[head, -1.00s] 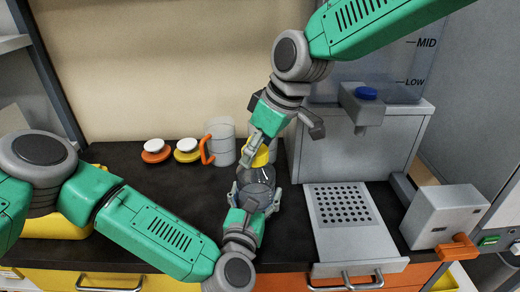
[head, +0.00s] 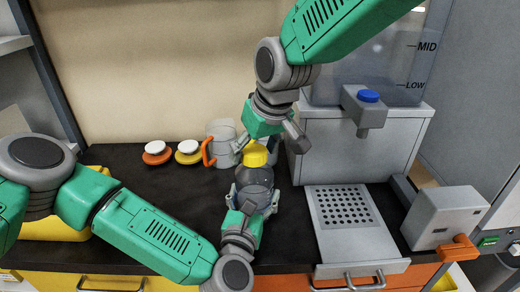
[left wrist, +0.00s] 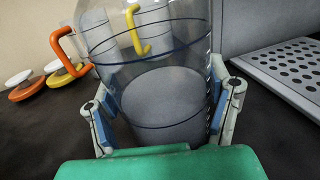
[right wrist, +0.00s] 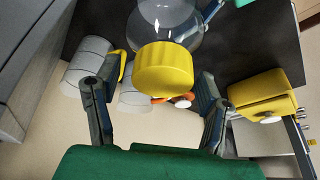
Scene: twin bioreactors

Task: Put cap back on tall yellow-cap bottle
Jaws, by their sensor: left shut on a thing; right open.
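The tall clear bottle (head: 254,178) stands upright on the dark counter in the head view. My left gripper (head: 254,200) is shut around its body; the left wrist view shows a finger on each side of the clear wall (left wrist: 165,85). The yellow cap (head: 255,154) sits at the top of the bottle, and in the right wrist view the cap (right wrist: 163,70) looks in line with the neck. How far it is screwed down cannot be told. My right gripper (head: 268,142) is open just above, its fingers spread on either side of the cap and apart from it.
A clear mug with an orange handle (head: 209,151) stands behind the bottle, close to the right gripper. Orange (head: 156,153) and yellow (head: 188,152) lidded items sit further left. A perforated tray (head: 344,206) and a grey dispenser (head: 352,140) are to the right.

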